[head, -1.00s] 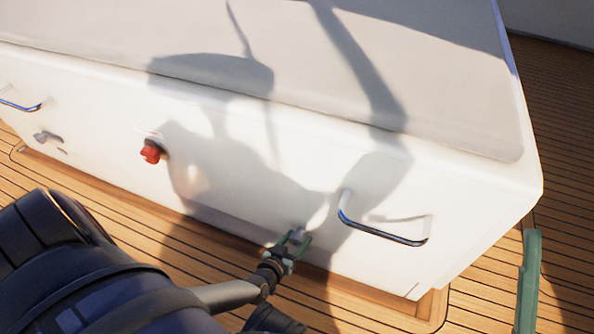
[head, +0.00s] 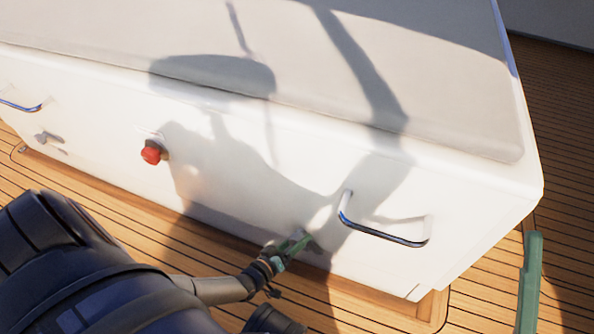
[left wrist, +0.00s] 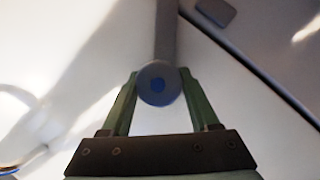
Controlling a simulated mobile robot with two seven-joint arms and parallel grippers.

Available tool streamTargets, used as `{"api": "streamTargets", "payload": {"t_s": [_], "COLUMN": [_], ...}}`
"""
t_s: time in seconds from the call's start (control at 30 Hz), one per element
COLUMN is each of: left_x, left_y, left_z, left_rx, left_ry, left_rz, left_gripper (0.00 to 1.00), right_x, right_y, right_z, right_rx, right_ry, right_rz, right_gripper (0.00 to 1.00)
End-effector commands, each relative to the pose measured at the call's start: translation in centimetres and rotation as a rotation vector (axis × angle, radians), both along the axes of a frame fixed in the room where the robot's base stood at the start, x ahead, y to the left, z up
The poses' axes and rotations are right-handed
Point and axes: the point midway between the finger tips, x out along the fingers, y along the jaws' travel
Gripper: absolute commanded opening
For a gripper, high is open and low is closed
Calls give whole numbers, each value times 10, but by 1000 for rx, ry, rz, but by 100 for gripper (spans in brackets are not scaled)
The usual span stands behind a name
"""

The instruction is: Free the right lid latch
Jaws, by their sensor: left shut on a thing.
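The right lid latch is a small grey piece low on the white hatch front, mostly hidden by my gripper in the head view.
A chrome handle (head: 385,233) sticks out just right of the latch, and another (head: 20,105) is at far left. A red knob (head: 151,153) and the left latch (head: 44,137) are on the same front. The wooden deck (head: 480,300) is clear at right.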

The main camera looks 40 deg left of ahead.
Motion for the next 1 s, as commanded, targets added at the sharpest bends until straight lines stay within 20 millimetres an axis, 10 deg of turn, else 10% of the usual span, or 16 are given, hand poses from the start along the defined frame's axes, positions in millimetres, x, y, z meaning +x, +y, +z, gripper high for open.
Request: {"api": "streamTargets", "payload": {"t_s": [0.6,0.63,1.0], "left_x": [1,1,0], "left_y": [-2,-3,-1], "left_z": [1,1,0], "left_rx": [-56,-55,-52], "left_ry": [-16,-16,-13], "left_rz": [-1,-1,1], "left_gripper": [6,64,90], "right_x": [0,0,0], "right_y": [1,1,1], "right_z": [0,0,0], "right_rx": [-3,-3,-2], "right_ry": [0,0,1], "right_rz": [3,3,3], "right_gripper": [90,90,90]}}
